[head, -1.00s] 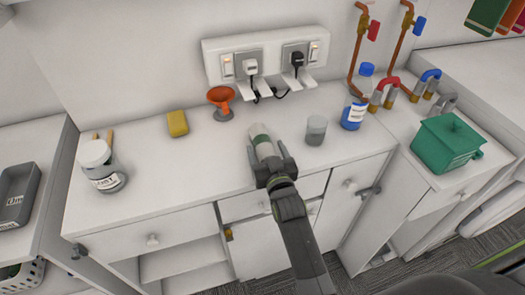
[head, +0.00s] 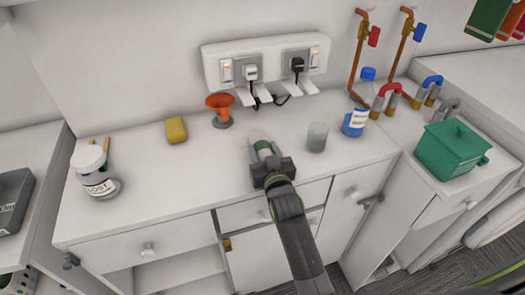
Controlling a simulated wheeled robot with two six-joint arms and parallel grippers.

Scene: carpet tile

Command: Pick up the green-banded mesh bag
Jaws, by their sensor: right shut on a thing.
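The green-banded mesh bag (head: 260,143) is a pale, rounded shape with a green band, near the middle of the white counter. My right gripper (head: 266,160) reaches over the counter's front edge and is shut on it. The gripper hides the lower part of the bag, and I cannot tell whether the bag touches the counter. My left gripper is not in view.
A grey translucent cup (head: 317,137) stands close on the right, with a blue-and-white bottle (head: 355,121) beyond it. An orange funnel (head: 220,109) and yellow sponge (head: 176,130) lie behind left. A labelled jar (head: 97,177) stands far left. A green box (head: 452,149) is at right.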

